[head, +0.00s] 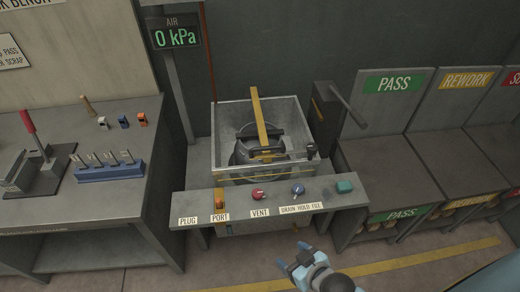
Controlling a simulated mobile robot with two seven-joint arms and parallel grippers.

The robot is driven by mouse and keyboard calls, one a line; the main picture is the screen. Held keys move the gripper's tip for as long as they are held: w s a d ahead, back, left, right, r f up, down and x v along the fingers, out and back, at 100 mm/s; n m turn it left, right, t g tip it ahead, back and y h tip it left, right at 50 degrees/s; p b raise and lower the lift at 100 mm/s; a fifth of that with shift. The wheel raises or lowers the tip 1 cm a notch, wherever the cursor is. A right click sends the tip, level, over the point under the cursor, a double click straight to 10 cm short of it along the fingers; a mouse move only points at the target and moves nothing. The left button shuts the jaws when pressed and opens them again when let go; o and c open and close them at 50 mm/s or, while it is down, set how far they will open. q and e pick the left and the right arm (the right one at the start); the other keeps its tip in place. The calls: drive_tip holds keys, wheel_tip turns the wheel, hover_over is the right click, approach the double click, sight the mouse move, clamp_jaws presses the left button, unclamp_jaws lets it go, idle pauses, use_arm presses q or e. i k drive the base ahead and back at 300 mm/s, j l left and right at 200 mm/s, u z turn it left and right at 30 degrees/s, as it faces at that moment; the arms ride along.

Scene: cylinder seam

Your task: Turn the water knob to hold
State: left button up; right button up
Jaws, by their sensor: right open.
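The water knob (298,190) is a small blue knob on the front panel (330,205) of the test tank. A label reading DRAIN HOLD FILL sits just below it. The knob is too small to tell which word it points at. My right gripper (294,258) is open and empty at the bottom of the head view, in front of and apart from the panel, below the knob in the picture. My left gripper is not in view.
A red VENT knob (257,194), an orange PORT piece (219,207) and a green button (344,186) share the panel. The open tank (225,120) stands behind, under a 0 kPa display (176,38). A bench (90,205) is left, PASS and REWORK bins (385,160) right.

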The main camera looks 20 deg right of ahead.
sight(298, 190)
drive_tip(key=z, duration=1.05)
